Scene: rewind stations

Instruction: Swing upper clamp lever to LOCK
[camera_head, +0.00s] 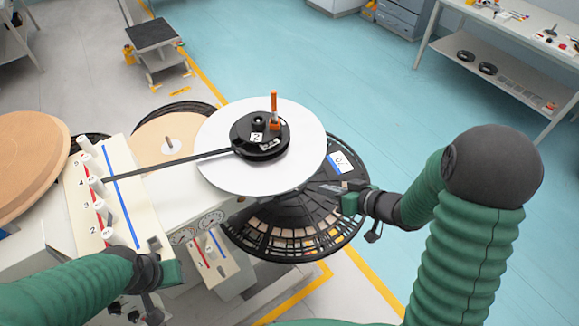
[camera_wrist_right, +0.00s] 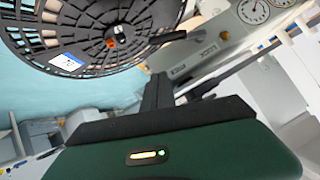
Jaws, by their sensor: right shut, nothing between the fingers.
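The upper clamp lever (camera_head: 273,105) is orange and stands upright on the black hub (camera_head: 258,138) of the upper white disc (camera_head: 215,150). My right gripper (camera_head: 342,203) is shut and empty, to the right of and below the white disc in the head view, by the lower black reel (camera_head: 270,238), clear of the lever. Its dark fingers (camera_wrist_right: 157,92) show in the wrist view. My left gripper (camera_head: 155,248) is by the lower end of the white panel; its fingers are too unclear to judge.
The white panel (camera_head: 118,170) carries several numbered rollers, and a dark strip (camera_head: 170,166) runs from it to the hub. A wooden disc (camera_head: 25,165) is at left. Open blue floor (camera_head: 300,60) lies beyond.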

